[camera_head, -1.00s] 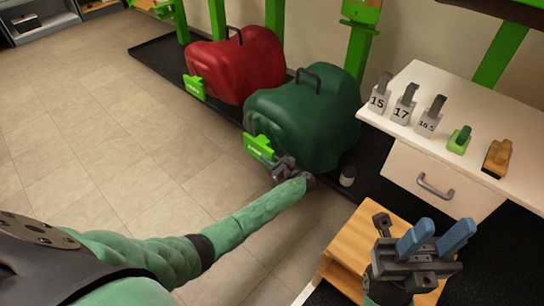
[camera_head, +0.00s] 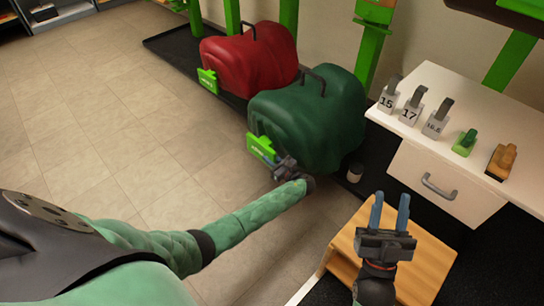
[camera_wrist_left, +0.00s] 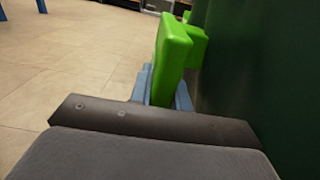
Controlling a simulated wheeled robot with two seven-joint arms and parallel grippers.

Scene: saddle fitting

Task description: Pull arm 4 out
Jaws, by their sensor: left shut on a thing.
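A bright green end plate (camera_head: 261,148), with a small label too blurred to read, sticks out at the front of the dark green covered saddle (camera_head: 310,118). My left gripper (camera_head: 271,160) is at this plate. In the left wrist view, a green block (camera_wrist_left: 173,48) stands between the blue fingers of my left gripper (camera_wrist_left: 165,88), which is shut on it. The arm behind the plate is hidden by the cover. My right gripper (camera_head: 390,212) is open and empty, its two blue fingers pointing up above the wooden stool.
A red covered saddle (camera_head: 250,62) with its own green end plate (camera_head: 208,80) stands behind to the left. A white cabinet (camera_head: 455,120) with numbered blocks is at right. A wooden stool (camera_head: 425,270) stands below my right gripper. The tiled floor at left is clear.

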